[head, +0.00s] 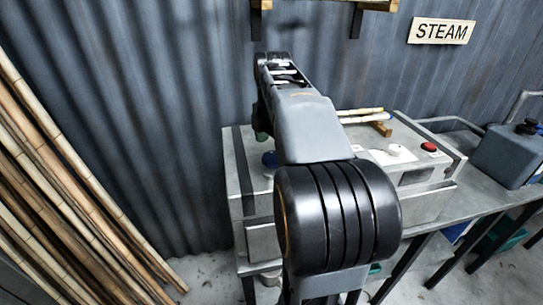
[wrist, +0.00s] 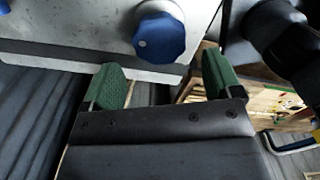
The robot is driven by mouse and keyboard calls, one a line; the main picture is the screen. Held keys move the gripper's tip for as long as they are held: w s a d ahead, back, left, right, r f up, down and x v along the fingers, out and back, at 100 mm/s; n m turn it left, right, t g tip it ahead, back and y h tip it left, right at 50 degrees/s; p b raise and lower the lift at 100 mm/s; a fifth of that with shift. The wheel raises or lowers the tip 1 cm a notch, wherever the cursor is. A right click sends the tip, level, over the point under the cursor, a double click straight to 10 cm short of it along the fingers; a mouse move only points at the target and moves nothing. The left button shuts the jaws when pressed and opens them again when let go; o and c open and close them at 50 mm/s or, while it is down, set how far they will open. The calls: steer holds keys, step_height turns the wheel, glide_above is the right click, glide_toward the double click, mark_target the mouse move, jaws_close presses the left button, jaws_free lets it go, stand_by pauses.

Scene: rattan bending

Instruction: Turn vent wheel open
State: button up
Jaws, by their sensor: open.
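The vent wheel (wrist: 160,36) is a blue, lobed knob with a small pale dot, on the pale metal face of the steam box (wrist: 75,48). In the wrist view it is at the top, beyond the fingertips and roughly in line with the gap between them. My gripper (wrist: 164,80) has two green fingers, spread apart with nothing between them. In the head view a bit of the blue wheel (head: 269,159) shows left of my arm, and a green finger shows just above it. My arm hides most of the gripper there. I cannot tell the exact distance to the wheel.
The steam box (head: 237,160) stands on a metal table, with a white knob (head: 394,150) and a red button (head: 429,147) on top. Rattan poles (head: 60,170) lean at the left. A grey-blue canister (head: 508,155) stands at the right. A STEAM sign hangs on the corrugated wall.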

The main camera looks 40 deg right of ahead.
mark_target(272, 157)
steer(key=shift+f, duration=1.95)
steer(key=shift+c, duration=0.2)
steer(key=c, duration=0.9)
